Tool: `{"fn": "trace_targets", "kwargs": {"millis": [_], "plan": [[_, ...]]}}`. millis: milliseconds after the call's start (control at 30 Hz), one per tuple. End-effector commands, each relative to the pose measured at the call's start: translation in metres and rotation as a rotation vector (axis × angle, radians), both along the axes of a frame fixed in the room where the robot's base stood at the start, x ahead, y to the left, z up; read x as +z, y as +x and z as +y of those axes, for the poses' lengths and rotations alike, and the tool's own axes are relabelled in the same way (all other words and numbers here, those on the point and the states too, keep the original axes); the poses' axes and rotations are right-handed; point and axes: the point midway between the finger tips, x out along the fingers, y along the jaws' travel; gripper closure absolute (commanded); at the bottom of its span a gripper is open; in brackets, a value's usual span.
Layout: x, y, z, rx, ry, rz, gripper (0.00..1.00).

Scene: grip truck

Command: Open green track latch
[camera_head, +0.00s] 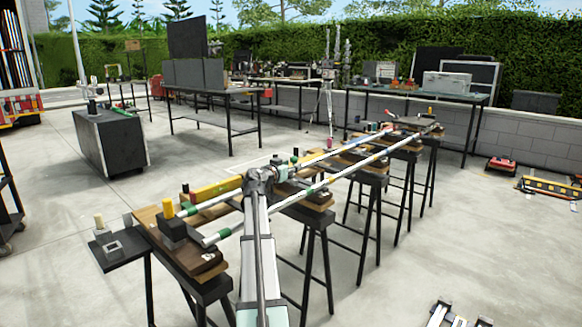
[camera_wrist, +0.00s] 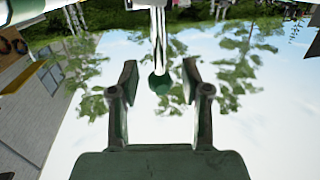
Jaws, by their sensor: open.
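A track with two long white rails (camera_head: 350,168) carrying green bands lies across trestles in the camera_head view. In the wrist view, a green knob (camera_wrist: 160,83) sits at the end of a pale metal rod (camera_wrist: 158,35); it looks like the latch handle. My gripper (camera_wrist: 160,76) is open, and the knob appears between its two fingers with a gap on each side. I cannot tell how deep the knob sits between them. In the camera_head view, my gripper (camera_head: 270,174) is over the near part of the track, where my arm partly hides the rails.
Wooden blocks (camera_head: 200,257) and black trestles (camera_head: 318,250) support the track. A yellow level (camera_head: 216,188) lies near the left rail end. A dark cabinet (camera_head: 110,140) and loaded worktables (camera_head: 420,97) stand behind.

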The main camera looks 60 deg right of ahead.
Motion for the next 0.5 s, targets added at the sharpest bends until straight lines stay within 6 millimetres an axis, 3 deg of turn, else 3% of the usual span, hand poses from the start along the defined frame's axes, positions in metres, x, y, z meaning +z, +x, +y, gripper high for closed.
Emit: {"fn": "trace_targets", "kwargs": {"millis": [500], "plan": [[0.006, 0.008, 0.088, 0.003, -0.001, 0.0, 0.53]]}}
